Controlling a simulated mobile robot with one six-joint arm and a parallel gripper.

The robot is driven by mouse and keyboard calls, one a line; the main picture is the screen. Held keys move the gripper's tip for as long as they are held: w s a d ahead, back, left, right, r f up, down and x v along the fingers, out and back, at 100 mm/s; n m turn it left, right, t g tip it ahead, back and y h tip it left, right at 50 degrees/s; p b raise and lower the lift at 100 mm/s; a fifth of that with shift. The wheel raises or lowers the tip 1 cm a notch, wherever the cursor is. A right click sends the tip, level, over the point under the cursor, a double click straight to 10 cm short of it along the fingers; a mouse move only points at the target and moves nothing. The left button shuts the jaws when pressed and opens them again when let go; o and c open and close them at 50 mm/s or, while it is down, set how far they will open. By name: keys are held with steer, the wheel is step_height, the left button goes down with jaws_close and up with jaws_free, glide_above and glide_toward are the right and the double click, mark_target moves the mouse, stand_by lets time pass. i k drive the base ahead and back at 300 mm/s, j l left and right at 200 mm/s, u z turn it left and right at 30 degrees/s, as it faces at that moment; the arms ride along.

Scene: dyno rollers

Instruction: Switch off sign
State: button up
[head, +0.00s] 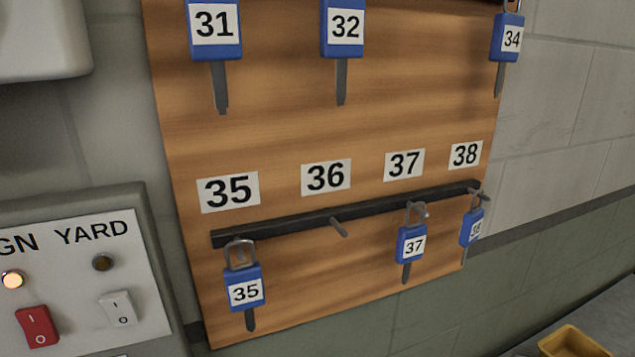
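A switch panel (85,290) is on the wall at the lower left of the head view, cut off by the frame edge. Its label is partly cut and reads "GN YARD". A red rocker switch (37,327) sits under the "GN" end, below a lit amber lamp (12,280). A white rocker switch (117,308) sits under "YARD", below a dark lamp (102,263). Both rockers carry I and O marks. My gripper does not show in this view.
A wooden key board (290,130) hangs right of the panel, with several blue-tagged keys, such as key 35 (245,288) and key 37 (411,245). The peg under 36 (338,227) is bare. A yellow tray (572,342) is at the lower right. A pale box (40,40) is at the upper left.

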mark_target(38, 327)
steer(key=k+j+u, duration=0.1)
steer(key=u, duration=1.55)
steer(key=k+j, duration=0.05)
steer(key=j, duration=0.05)
